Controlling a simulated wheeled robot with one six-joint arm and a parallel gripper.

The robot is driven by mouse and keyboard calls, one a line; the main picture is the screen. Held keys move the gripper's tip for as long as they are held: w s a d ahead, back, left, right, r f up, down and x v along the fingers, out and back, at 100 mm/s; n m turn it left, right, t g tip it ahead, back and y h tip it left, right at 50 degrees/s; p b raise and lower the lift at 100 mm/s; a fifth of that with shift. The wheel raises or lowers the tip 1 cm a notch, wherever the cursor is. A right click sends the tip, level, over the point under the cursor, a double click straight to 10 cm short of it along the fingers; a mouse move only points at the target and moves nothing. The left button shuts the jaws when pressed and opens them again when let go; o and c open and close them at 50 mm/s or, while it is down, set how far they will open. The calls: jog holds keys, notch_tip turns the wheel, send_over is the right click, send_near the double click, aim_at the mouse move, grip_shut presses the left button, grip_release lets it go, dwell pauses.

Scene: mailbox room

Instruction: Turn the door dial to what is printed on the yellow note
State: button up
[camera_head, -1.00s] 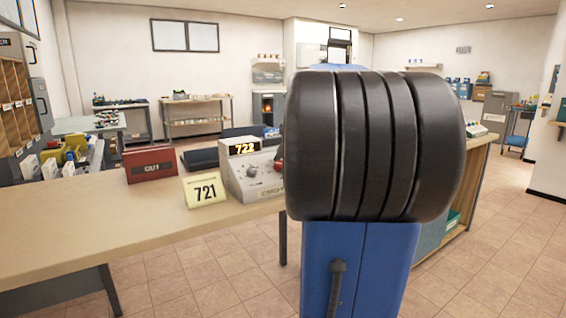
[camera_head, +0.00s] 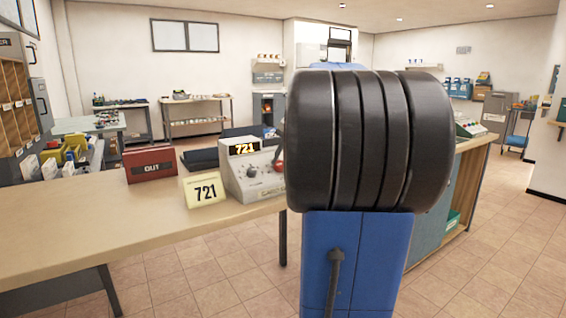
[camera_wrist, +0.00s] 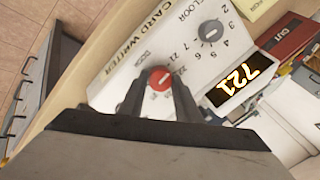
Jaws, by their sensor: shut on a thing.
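The card writer (camera_head: 240,185) is a light grey box on the counter, with a lit display (camera_head: 243,148) reading 721; the display shows in the wrist view (camera_wrist: 231,81) too. The yellow note (camera_head: 204,190) stands beside it, printed 721. In the wrist view, the red door dial (camera_wrist: 161,76) sits on the sloped panel among small numbers. My gripper (camera_wrist: 158,88) is shut on this red dial, one finger on each side.
A red OUT box (camera_head: 150,166) stands left of the note. The counter (camera_head: 110,215) is bare toward the front left. Dark flat items (camera_head: 200,158) lie behind the card writer. Open tiled floor (camera_head: 210,265) lies in front of the counter.

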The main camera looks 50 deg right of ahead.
jog(key=shift+n, duration=0.6)
jog(key=o, duration=1.1)
jog(key=shift+c, duration=0.2)
jog(key=d+v, duration=0.1)
jog(key=v, duration=1.6)
jog(key=shift+a+r, duration=0.25)
jog(key=shift+a, duration=0.15)
